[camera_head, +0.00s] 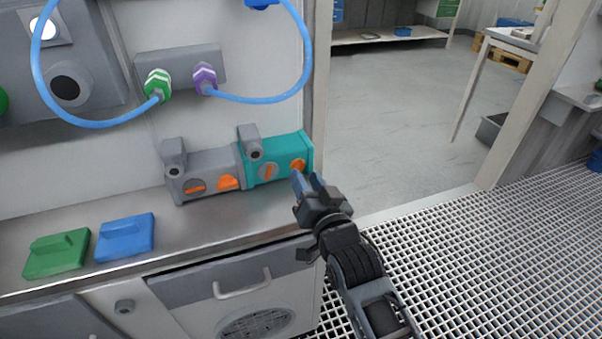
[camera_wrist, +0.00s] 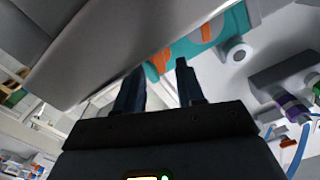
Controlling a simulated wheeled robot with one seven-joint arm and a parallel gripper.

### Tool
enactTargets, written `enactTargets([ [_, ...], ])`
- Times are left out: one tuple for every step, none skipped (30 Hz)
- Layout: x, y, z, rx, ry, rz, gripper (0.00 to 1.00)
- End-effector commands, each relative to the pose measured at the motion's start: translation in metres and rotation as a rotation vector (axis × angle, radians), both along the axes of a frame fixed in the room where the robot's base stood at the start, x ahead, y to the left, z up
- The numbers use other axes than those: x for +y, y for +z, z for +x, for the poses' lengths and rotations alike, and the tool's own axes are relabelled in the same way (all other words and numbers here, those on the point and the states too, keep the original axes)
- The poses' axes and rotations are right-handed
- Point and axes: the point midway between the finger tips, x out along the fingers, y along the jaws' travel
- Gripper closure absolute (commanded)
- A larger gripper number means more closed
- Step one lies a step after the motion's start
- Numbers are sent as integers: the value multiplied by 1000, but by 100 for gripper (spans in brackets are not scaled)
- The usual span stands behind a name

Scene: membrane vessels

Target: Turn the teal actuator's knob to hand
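The teal actuator (camera_head: 279,152) is mounted at the right end of a grey actuator block on the wall, above the counter. It carries two round orange-marked parts on its front: a knob (camera_head: 298,165) at the right and another (camera_head: 267,171) at the left. My gripper (camera_head: 306,179) is just in front of the right-hand knob, its two dark blue fingers apart. In the wrist view the teal body (camera_wrist: 186,46) is beyond the fingertips, and an orange part (camera_wrist: 162,61) shows between them. I cannot tell whether the fingers touch it.
The grey actuator (camera_head: 208,163) with orange parts adjoins on the left. Green (camera_head: 57,254) and blue (camera_head: 125,238) blocks with handles lie on the counter. Blue hoses loop above from green and purple fittings. Open floor and grating are to the right.

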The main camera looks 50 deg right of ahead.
Motion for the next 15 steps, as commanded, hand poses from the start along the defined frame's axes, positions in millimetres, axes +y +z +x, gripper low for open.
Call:
enactTargets([
  [-5,1,6,0,0,-1,62],
  [-7,1,9,-1,-2,-2,62],
  [-9,1,13,0,-1,-1,62],
  [-10,0,15,0,0,-1,62],
  [-12,0,17,0,0,-1,62],
  [-13,1,19,0,0,-1,62],
  [-14,1,21,0,0,-1,62],
  [-15,1,22,0,0,-2,62],
  [-15,0,23,0,0,-2,62],
  [-15,0,23,1,0,-1,62],
  [-16,0,23,1,0,-1,62],
  [-16,0,23,1,0,-1,62],
  [-15,0,23,1,0,0,62],
  [-15,0,23,1,0,0,62],
  [-15,0,23,1,1,-1,62],
])
